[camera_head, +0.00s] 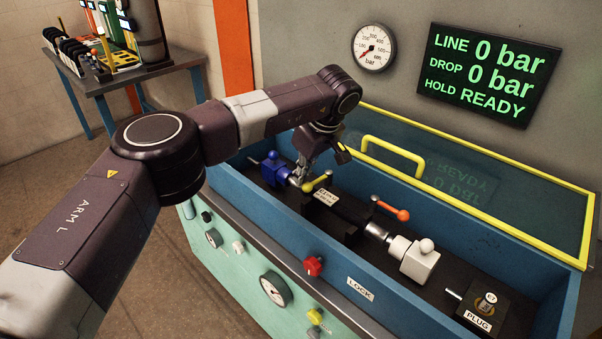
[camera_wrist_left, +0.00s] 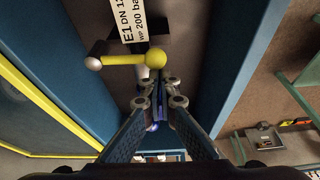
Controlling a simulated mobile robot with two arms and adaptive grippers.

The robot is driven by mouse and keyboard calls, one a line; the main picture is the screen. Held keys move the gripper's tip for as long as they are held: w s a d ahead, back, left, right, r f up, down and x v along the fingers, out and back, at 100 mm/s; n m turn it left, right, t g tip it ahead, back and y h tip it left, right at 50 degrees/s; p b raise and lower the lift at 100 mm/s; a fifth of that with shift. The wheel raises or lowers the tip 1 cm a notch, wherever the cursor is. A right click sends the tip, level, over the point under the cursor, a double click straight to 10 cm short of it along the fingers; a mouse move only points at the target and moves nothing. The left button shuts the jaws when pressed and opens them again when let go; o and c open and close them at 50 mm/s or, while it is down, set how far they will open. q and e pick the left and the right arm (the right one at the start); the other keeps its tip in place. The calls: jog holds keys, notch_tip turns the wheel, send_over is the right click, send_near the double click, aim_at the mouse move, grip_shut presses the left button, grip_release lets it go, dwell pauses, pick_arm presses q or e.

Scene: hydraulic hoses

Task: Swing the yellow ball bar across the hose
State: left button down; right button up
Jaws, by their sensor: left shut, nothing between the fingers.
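The yellow ball bar (camera_head: 319,181) sits at the left part of the trough, near the blue fitting (camera_head: 273,168). In the left wrist view the yellow ball bar (camera_wrist_left: 123,61) lies roughly crosswise to the trough, with its larger ball on the right and a smaller knob on the left. My left gripper (camera_head: 300,180) points down into the trough beside the bar. Its fingers (camera_wrist_left: 160,92) are shut and empty, just short of the larger ball; whether they touch it is unclear. The hose is dark and partly hidden; a white E1 label (camera_head: 327,197) marks it. My right gripper is out of view.
An orange-knobbed bar (camera_head: 390,208) and a white ball-topped block (camera_head: 414,258) stand farther right in the trough. The blue trough wall (camera_head: 400,285) and yellow-framed clear lid (camera_head: 480,222) with its handle flank them. The display (camera_head: 491,75) reads 0 bar, READY.

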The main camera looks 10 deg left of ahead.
pick_arm(q)
jog(key=shift+s+d, duration=0.2)
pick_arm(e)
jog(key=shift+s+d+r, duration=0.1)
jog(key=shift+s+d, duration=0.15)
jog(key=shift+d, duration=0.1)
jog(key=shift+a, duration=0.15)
